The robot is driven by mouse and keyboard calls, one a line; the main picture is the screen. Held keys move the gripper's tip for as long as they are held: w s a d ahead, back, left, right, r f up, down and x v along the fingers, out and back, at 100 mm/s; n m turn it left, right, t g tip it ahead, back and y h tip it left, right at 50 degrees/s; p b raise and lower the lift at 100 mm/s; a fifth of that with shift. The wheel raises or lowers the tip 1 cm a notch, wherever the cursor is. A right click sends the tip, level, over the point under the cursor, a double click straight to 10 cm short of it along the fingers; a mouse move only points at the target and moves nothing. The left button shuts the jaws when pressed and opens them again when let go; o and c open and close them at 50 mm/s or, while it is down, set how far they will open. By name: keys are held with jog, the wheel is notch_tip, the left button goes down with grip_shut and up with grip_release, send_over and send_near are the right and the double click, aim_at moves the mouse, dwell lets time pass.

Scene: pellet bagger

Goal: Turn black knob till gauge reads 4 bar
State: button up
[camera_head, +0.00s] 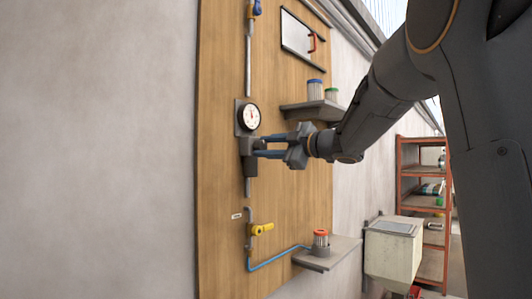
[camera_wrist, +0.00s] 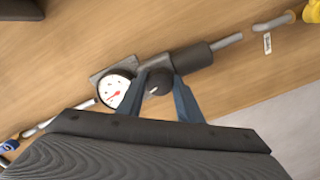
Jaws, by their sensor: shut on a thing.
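The round white gauge (camera_head: 249,117) sits on the wooden board, and in the wrist view the gauge (camera_wrist: 114,91) shows a red needle; its numbers are too small to read. The black knob (camera_wrist: 158,83) with a pale mark is on the dark regulator body (camera_wrist: 192,57) beside the gauge. My gripper (camera_wrist: 160,88) has its two blue fingers on either side of the knob and is shut on it. In the head view my gripper (camera_head: 257,147) reaches in from the right, just below the gauge, and the knob is hidden there.
A yellow valve handle (camera_head: 262,229) is lower on the wooden board (camera_head: 225,60). A small shelf (camera_head: 305,110) with blue-topped and green-topped jars is behind my arm. The grey wall at left is bare.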

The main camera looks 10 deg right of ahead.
jog(key=shift+n, duration=0.4)
jog(key=o, duration=1)
jog(key=shift+o, duration=0.2)
jog(key=b+v, duration=0.2)
jog(key=v, duration=0.5)
jog(key=shift+s+d, duration=0.2)
jog(key=shift+s, duration=0.15)
